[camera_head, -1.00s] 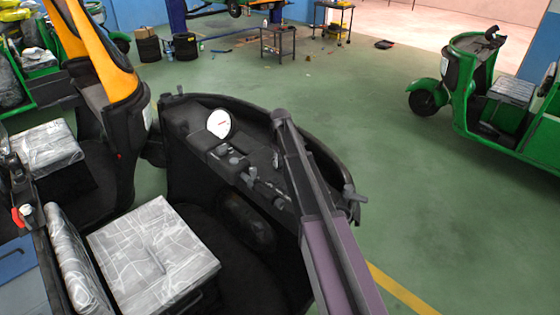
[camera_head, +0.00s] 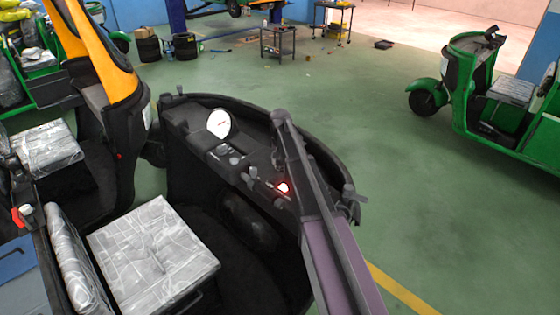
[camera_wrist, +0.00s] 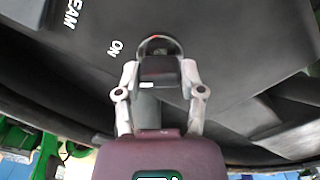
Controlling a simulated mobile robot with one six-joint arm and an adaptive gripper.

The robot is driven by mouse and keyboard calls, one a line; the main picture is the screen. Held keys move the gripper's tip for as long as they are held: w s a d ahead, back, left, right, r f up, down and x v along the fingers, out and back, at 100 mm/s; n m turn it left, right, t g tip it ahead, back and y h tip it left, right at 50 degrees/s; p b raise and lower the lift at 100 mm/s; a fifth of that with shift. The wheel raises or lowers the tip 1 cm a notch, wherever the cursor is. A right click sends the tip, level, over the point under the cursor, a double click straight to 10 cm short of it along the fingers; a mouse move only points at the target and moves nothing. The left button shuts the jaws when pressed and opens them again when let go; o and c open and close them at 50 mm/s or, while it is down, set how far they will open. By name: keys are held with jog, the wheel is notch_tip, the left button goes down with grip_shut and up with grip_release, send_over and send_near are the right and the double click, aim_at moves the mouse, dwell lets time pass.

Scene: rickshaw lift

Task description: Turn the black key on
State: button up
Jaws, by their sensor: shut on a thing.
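The black key (camera_wrist: 161,73) shows in the wrist view as a dark block between my fingers. My gripper (camera_wrist: 160,66) is shut on it, one finger at each side. A rounded dark part with a faint reddish spot shows just beyond the key. White lettering "ON" (camera_wrist: 117,48) is on the black panel left of the key. In the head view, my arm reaches over the black dashboard (camera_head: 262,125) of the rickshaw. A red light (camera_head: 284,187) glows on the dashboard beside my arm. The fingers and key cannot be made out clearly there.
A white round gauge (camera_head: 219,123) and several knobs are left of my arm. A grey patterned seat (camera_head: 150,250) is at the lower left. Another green rickshaw (camera_head: 500,105) stands at the right, with clear green floor between. A tool trolley (camera_head: 278,42) stands farther back.

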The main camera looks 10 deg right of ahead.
jog(key=shift+s+m, duration=0.1)
jog(key=shift+m, duration=1)
jog(key=o, duration=1.1)
jog(key=shift+o, duration=0.2)
jog(key=shift+n, duration=0.4)
